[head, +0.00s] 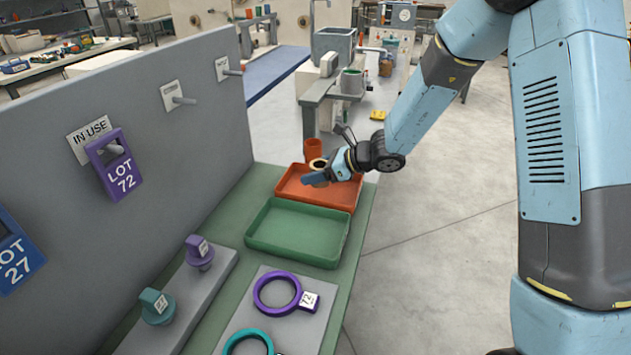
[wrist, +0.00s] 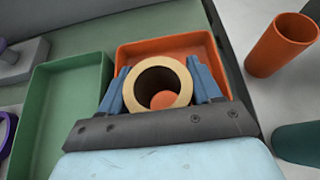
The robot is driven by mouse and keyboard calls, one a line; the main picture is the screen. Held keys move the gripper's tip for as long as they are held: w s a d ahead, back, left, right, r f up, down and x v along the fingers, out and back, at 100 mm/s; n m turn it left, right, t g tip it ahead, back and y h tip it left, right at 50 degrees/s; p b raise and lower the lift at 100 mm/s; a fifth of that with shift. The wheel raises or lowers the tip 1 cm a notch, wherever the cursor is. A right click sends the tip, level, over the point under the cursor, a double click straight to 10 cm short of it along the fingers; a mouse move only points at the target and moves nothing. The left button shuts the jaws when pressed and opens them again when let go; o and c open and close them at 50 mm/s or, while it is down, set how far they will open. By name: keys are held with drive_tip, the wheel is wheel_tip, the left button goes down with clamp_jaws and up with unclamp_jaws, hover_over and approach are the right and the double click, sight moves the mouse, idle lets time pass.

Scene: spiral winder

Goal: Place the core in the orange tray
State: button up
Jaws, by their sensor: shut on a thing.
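The core (wrist: 181,79) is a short tan cardboard ring with a dark hollow inside. It also shows in the head view (head: 317,163), partly hidden by my gripper. My gripper (wrist: 159,88) is shut on the core, with one blue finger on each side of it. The orange tray (wrist: 127,50) lies under and behind the core in the wrist view. In the head view the orange tray (head: 290,190) is at the far end of the green bench, and the core is over it. I cannot tell whether the core touches the tray floor.
A green tray (head: 262,238) sits right beside the orange tray. An orange cylinder (wrist: 282,44) stands near the orange tray. Purple (head: 258,296) and teal rings lie on a grey plate nearer me. A grey panel with hanging lot tags (head: 112,168) rises on the left.

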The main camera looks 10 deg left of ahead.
sight(315, 191)
drive_tip(key=shift+w+a+f, duration=0.1)
drive_tip(key=shift+w+f, duration=0.15)
drive_tip(key=shift+f, duration=1.6)
drive_tip(key=shift+f, duration=0.1)
drive_tip(key=o, duration=1.1)
drive_tip(key=shift+c, duration=0.2)
drive_tip(key=v, duration=1.2)
